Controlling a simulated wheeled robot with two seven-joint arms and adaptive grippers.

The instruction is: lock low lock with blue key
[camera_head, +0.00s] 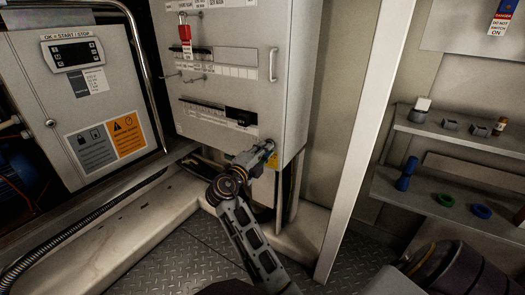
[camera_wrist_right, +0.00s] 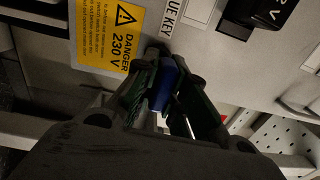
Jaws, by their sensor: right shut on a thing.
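My right gripper (camera_head: 268,150) is at the lower right corner of the grey cabinet front (camera_head: 225,130), its fingertips close against the panel. In the right wrist view my right gripper (camera_wrist_right: 172,82) is shut on the blue key (camera_wrist_right: 165,88), which lies between the two fingers. The far end of the key meets the panel beside a label (camera_wrist_right: 178,20) reading "UE KEY". The low lock is hidden behind the fingers and key, so I cannot tell how far the key is in or how it is turned. My left gripper is not in view.
A yellow "DANGER 230 V" sticker (camera_wrist_right: 115,35) is beside the fingers. A black block (camera_head: 241,116) sticks out above my gripper. A red padlock (camera_head: 185,33) hangs higher up. Shelves (camera_head: 450,200) at right hold a blue item (camera_head: 407,174), a green ring (camera_head: 444,201) and a blue ring (camera_head: 481,211).

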